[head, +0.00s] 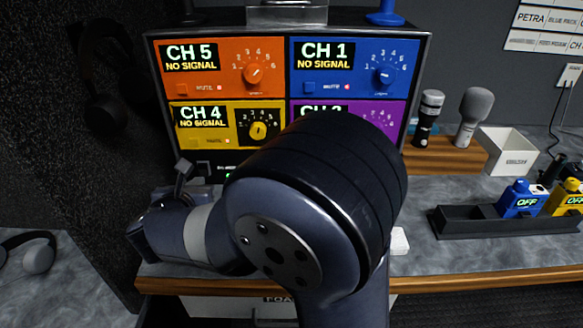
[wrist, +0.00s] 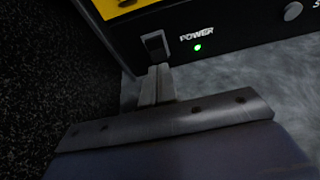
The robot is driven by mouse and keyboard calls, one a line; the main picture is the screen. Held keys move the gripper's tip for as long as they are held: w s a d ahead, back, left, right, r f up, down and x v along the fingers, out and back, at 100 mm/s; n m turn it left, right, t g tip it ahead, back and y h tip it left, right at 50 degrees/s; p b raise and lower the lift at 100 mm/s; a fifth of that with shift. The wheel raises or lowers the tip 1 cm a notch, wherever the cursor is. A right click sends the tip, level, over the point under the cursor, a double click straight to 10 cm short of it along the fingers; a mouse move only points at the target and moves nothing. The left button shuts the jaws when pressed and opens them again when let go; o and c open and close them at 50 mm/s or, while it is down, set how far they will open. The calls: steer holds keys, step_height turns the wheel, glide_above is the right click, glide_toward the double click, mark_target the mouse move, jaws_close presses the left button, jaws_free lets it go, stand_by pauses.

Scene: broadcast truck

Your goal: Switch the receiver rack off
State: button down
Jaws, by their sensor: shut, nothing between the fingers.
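The receiver rack (head: 437,62) is a black case with orange, blue, yellow and purple channel panels, reading NO SIGNAL where legible. In the wrist view, its black power switch (wrist: 155,46) is at the lower left of the front, beside the word POWER and a lit green light (wrist: 197,47). My gripper (wrist: 157,70) is shut and empty, its fingertips just below the switch in the picture; I cannot tell whether they touch it. In the head view my gripper (head: 184,168) is at the rack's lower left, and my arm hides much of the lower front.
Two microphones (head: 474,112) stand on a wooden block right of the rack, next to a white bin (head: 508,150). A black tray (head: 470,226) holds blue and yellow packs reading OFF. Headphones (head: 38,258) lie at the far left. A dark wall borders the rack's left side.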

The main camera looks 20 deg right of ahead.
steer(key=shift+b+x, duration=0.85)
steer(key=shift+x, duration=0.75)
stand_by(0.6)
steer(key=shift+v, duration=3.55)
steer(key=shift+w, duration=0.1)
steer(key=x, duration=0.7)
steer(key=shift+p+v, duration=1.1)
steer(key=shift+v, duration=2.65)
steer(key=shift+s+a+r, duration=0.2)
steer(key=shift+s, duration=0.4)
